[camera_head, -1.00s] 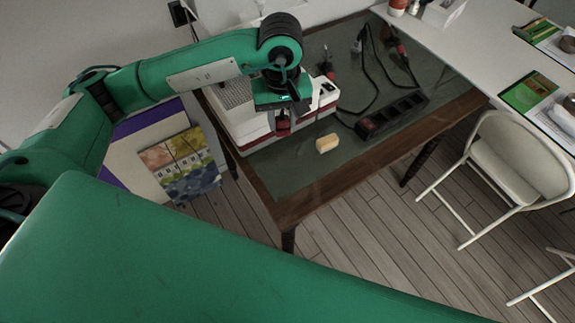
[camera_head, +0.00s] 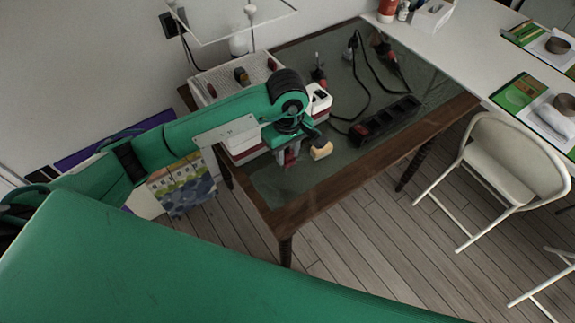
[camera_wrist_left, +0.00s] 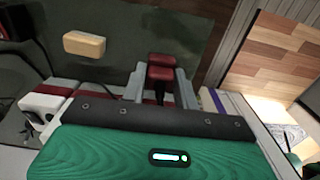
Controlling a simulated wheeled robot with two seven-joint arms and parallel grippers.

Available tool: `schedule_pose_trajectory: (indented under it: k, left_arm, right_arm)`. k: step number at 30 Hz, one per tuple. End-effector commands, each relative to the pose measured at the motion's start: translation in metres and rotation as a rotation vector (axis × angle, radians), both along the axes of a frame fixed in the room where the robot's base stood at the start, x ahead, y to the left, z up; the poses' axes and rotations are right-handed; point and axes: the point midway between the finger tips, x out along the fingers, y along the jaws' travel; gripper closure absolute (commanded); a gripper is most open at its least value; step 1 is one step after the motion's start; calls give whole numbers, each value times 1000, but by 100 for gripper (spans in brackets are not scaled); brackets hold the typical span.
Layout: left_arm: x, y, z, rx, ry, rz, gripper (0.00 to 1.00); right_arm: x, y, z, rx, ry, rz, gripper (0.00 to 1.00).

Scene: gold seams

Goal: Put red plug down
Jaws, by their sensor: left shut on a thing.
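My left gripper (camera_head: 289,157) hangs over the near left part of the table, beside the white and red case. It is shut on the red plug (camera_wrist_left: 160,72), which shows between the two grey fingers in the left wrist view. In the head view the plug is small and mostly hidden by the gripper. Whether the plug touches the table is hard to tell. The table's dark green top (camera_head: 345,168) has a brown wooden edge. My right gripper is not in view.
A tan block (camera_head: 320,151) is just right of the gripper, also in the left wrist view (camera_wrist_left: 84,44). A black power strip (camera_head: 385,121) and cables lie farther right. The white and red case (camera_head: 243,153) is left. Bare tabletop lies near the front edge.

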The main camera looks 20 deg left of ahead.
Motion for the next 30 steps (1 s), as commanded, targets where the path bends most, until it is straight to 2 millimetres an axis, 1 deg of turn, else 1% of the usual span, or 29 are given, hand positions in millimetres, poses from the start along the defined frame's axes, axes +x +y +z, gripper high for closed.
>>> schedule_pose_trajectory:
  k: [1,3,11,15,18,30]
  left_arm:
    - [-1,0,-10,0,4,1,100]
    - [-1,0,-21,0,2,0,100]
    - [0,-1,-40,-2,1,0,100]
    - [-1,-1,-61,-2,3,1,100]
    - [0,0,-73,-1,1,-1,100]
    - [0,0,-78,0,-2,-2,100]
  right_arm:
    - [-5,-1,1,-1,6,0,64]
    - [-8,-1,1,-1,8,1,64]
    - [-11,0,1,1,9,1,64]
    - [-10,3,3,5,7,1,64]
    - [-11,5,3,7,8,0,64]
    - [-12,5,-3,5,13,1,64]
